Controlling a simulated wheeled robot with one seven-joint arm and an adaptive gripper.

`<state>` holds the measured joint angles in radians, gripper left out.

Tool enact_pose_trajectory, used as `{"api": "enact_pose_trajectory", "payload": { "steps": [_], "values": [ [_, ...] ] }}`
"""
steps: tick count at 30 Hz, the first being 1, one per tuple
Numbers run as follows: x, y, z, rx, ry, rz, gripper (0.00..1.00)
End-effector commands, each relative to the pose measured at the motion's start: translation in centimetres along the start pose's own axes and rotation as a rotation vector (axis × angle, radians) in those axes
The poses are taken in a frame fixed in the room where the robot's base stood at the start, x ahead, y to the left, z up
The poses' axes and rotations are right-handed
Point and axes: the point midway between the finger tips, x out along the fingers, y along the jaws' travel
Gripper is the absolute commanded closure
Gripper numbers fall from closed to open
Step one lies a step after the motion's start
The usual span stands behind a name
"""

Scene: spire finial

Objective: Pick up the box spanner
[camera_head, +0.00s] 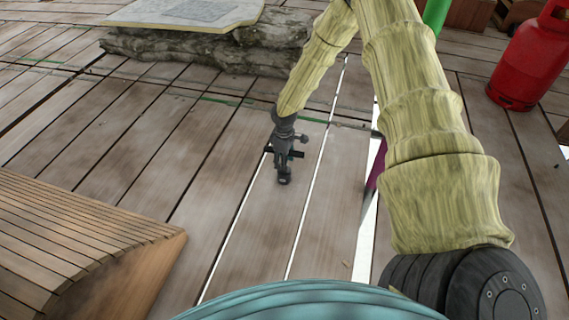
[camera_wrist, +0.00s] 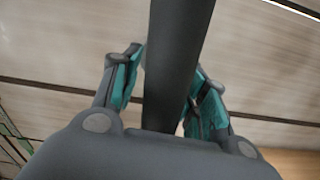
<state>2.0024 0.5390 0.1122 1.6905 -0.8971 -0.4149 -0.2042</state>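The box spanner is a dark grey bar. In the wrist view the box spanner (camera_wrist: 178,55) runs from the top edge down between the two teal-padded fingers of my gripper (camera_wrist: 168,78).
A slatted wooden ramp-like piece (camera_head: 80,250) stands at the lower left. A rough stone block (camera_head: 200,52) with a pale slab (camera_head: 185,12) lies at the back. A red gas cylinder (camera_head: 532,62) stands at the upper right. The planks (camera_head: 200,135) around my gripper are mostly clear, with gaps between them.

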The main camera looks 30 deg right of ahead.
Motion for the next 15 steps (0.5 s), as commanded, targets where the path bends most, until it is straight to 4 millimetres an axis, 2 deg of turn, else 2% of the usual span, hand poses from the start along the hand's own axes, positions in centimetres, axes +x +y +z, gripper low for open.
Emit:
{"api": "enact_pose_trajectory", "payload": {
  "steps": [1, 6, 15],
  "values": [
    [0.00, 0.00, 0.00, 0.000, 0.000, 0.000, 0.70],
    [0.00, 0.01, 0.00, 0.000, 0.000, 0.000, 1.00],
    [-0.06, 0.04, -0.04, 0.000, 0.001, 0.001, 1.00]
  ]
}}
